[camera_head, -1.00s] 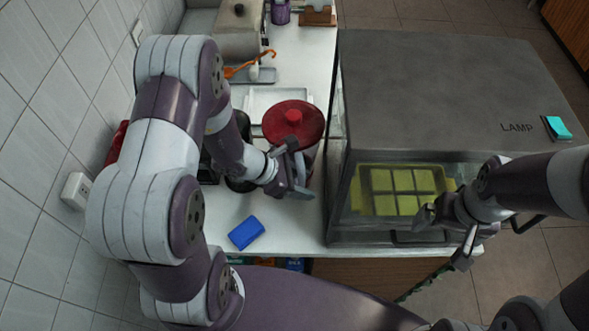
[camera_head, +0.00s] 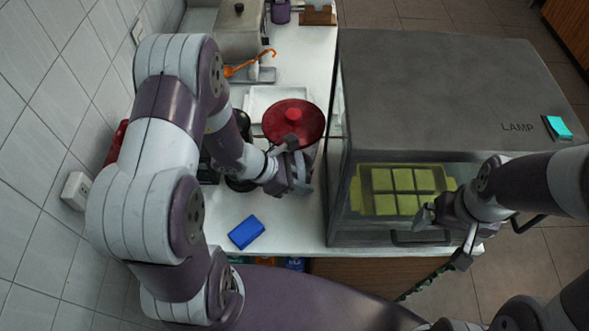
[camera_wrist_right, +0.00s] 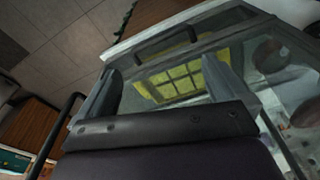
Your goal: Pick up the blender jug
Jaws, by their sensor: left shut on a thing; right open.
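The blender jug shows in the head view mostly as its round red lid with a knob (camera_head: 293,122), upright on the white counter. Its body below is largely hidden by my left arm and gripper. My left gripper (camera_head: 299,172) is at the near side of the jug, shut on a part of it that looks like the handle; the grip itself is partly hidden. My right gripper (camera_head: 447,236) is open and empty in front of the glass-fronted case. Its two spread fingers also show in the right wrist view (camera_wrist_right: 163,88).
The large grey case (camera_head: 440,85) stands close right of the jug, with yellow-green squares (camera_head: 403,190) behind its glass. A blue block (camera_head: 246,232) lies on the counter (camera_head: 290,235) in front. A white tray (camera_head: 262,96) is behind the jug. The tiled wall is left.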

